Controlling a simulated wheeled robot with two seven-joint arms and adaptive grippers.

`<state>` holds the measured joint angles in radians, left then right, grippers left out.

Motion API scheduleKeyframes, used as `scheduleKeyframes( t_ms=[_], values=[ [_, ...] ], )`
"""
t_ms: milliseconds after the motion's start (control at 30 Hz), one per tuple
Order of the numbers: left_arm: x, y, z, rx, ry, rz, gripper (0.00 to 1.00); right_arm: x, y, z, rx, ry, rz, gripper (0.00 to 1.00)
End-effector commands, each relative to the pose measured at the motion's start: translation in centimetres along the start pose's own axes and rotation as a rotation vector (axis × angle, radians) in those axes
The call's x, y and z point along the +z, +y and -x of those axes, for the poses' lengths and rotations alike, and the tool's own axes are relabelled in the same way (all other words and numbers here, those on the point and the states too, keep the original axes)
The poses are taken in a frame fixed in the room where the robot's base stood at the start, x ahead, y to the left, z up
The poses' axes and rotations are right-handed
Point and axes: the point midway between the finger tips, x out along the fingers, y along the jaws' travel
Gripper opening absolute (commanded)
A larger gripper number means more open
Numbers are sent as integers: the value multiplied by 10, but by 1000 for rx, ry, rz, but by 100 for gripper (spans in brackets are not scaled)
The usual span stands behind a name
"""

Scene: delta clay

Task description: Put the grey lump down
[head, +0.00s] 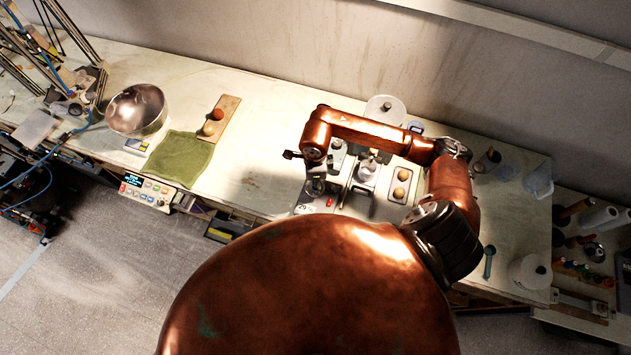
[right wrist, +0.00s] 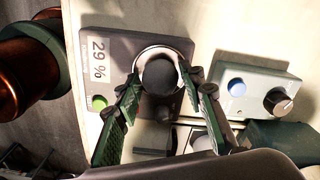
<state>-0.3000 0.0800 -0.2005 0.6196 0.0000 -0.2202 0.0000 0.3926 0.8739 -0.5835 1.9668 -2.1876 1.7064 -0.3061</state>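The grey lump (right wrist: 160,77) is a dark, round ball in the right wrist view. It appears to rest in a pale round dish on a grey device (right wrist: 106,68) labelled "29 %", with a green button. My right gripper (right wrist: 161,82) has its green fingers spread on either side of the lump, with small gaps at the tips. In the head view, my right gripper (head: 315,187) reaches down over the devices in the middle of the bench, and the lump cannot be made out clearly there. My left gripper is not in view.
A grey box with a blue button and a knob (right wrist: 262,92) stands right of the device. A tray with ochre lumps (head: 401,182) lies right of my gripper. A green cloth (head: 180,158), wooden board (head: 228,107) and steel bowl (head: 137,110) are at the left. Bench between is clear.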

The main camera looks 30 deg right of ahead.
Motion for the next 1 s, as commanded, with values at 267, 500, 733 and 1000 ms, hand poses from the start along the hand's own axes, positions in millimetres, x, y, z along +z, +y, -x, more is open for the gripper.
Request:
scheduleKeyframes(
  t_ms=[267, 500, 733, 1000],
  values=[
    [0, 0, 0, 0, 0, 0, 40, 0, 0, 1, 0, -1, 0, 50],
    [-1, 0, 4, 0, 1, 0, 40, 0, 0, 4, 0, -1, 0, 50],
    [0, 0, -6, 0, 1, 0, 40, 1, -3, 39, -7, -3, 2, 50],
    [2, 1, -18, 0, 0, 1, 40, 1, -2, 94, -5, -2, 0, 50]
  ],
)
